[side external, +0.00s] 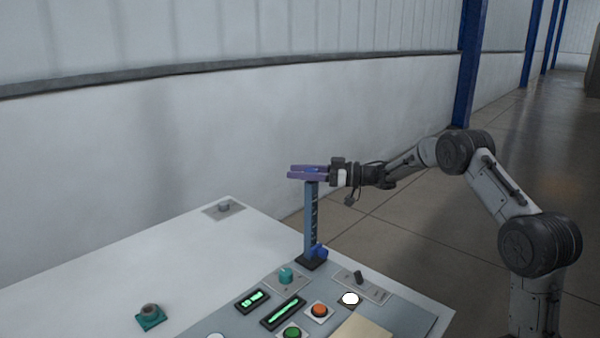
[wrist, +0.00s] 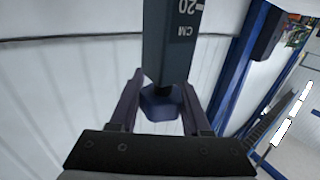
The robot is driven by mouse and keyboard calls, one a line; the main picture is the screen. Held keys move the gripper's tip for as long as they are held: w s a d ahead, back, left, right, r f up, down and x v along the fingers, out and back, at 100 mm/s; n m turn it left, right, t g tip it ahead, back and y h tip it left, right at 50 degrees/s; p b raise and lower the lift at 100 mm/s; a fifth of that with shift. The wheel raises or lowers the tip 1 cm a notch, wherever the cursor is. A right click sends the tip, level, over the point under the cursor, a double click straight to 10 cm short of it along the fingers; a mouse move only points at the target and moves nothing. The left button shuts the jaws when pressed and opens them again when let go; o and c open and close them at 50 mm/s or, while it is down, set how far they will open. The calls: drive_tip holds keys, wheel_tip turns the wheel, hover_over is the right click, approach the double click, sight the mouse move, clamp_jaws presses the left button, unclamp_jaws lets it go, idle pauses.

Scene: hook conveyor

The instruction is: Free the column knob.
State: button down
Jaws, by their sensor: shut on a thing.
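The upright blue-grey column (side external: 311,222) stands on a small black base at the back edge of the control panel. In the wrist view the column (wrist: 172,45) carries an upside-down "20 CM" scale marking. A dark blue faceted knob (wrist: 160,105) sits on a short dark neck at its end. My gripper (side external: 300,172) is level at the column's top, with its purple fingers on either side of the knob. In the wrist view my gripper (wrist: 162,96) is shut on this knob. A second blue knob (side external: 319,252) shows low on the column, clear of my gripper.
The grey panel (side external: 235,318) holds a teal knob (side external: 286,275), green displays (side external: 283,311), an orange button (side external: 319,310), a green button (side external: 292,333) and a black switch (side external: 359,277). A teal-based button (side external: 150,316) stands at left. The table's left part is mostly clear.

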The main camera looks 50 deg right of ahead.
drive_tip(key=shift+y, duration=0.3)
drive_tip(key=shift+s+a+n+g+y, duration=0.2)
drive_tip(key=shift+s+n+g+y, duration=0.1)
drive_tip(key=shift+n+g+y, duration=1.3)
drive_tip(key=shift+s+a+n+g+y, duration=0.3)
drive_tip(key=shift+n+g+y, duration=0.45)
drive_tip(key=shift+n+g, duration=0.9)
drive_tip(key=shift+s+a+n+g+y, duration=0.25)
drive_tip(key=shift+n+g+y, duration=0.85)
drive_tip(key=shift+g, duration=1.15)
drive_tip(key=shift+s+g, duration=0.15)
drive_tip(key=shift+g, duration=0.15)
drive_tip(key=shift+c, duration=1.8)
unclamp_jaws()
drive_tip(key=shift+d, duration=0.15)
